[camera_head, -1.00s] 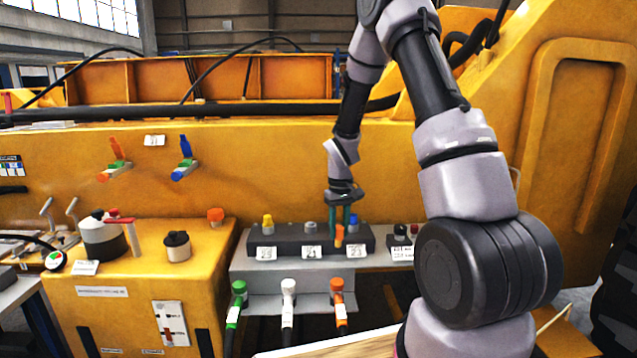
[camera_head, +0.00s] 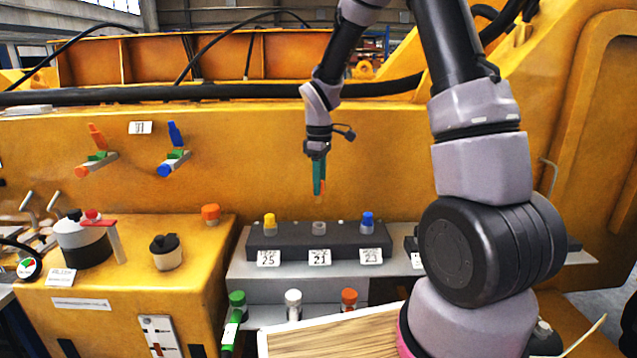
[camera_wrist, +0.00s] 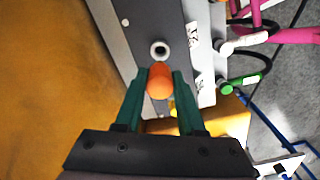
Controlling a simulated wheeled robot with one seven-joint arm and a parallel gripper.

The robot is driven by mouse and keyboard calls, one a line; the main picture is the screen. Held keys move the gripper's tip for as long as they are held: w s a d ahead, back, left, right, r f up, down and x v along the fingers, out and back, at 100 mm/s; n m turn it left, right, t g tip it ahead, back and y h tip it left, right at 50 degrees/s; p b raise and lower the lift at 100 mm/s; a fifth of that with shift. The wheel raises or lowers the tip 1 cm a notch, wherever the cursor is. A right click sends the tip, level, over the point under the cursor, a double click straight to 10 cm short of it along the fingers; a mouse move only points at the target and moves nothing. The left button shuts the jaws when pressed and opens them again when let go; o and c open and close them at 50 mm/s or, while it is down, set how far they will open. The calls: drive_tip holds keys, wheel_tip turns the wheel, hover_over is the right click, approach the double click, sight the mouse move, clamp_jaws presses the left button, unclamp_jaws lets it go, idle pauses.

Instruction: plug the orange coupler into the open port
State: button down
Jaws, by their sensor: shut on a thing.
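My gripper (camera_head: 319,188) points down, with its green fingers shut on the orange coupler (camera_wrist: 160,82). In the head view only a little orange shows between the fingertips. The open port (camera_head: 319,228) is the grey middle socket above label 21 on the dark block (camera_head: 343,241). The coupler hangs above this port with a visible gap. In the wrist view the open port (camera_wrist: 159,49) is a pale ring with a dark hole, just beyond the coupler. The coupler's lower end is hidden in that view.
A yellow coupler (camera_head: 269,222) and a blue coupler (camera_head: 367,221) flank the port. Green (camera_head: 237,304), white (camera_head: 293,304) and orange (camera_head: 349,298) hose ends stand below in front. The yellow machine wall (camera_head: 240,165) rises behind.

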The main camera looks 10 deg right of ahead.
sight(320, 203)
drive_tip(key=shift+f, duration=2.95)
drive_tip(key=shift+f, duration=1.75)
drive_tip(key=shift+c, duration=2.2)
unclamp_jaws()
wheel_tip(320, 203, up, 11)
drive_tip(key=shift+f, duration=0.15)
drive_tip(key=s+d+r+m+t+y, duration=0.1)
drive_tip(key=s+d+r+m+t, duration=0.1)
drive_tip(key=s+r+m, duration=0.5)
drive_tip(key=s+d+r+m+t+y, duration=0.1)
drive_tip(key=s+d+r+m+t, duration=0.2)
drive_tip(key=s+r, duration=1.3)
drive_tip(key=m+t, duration=0.2)
drive_tip(key=m, duration=0.3)
drive_tip(key=shift+d+m, duration=0.3)
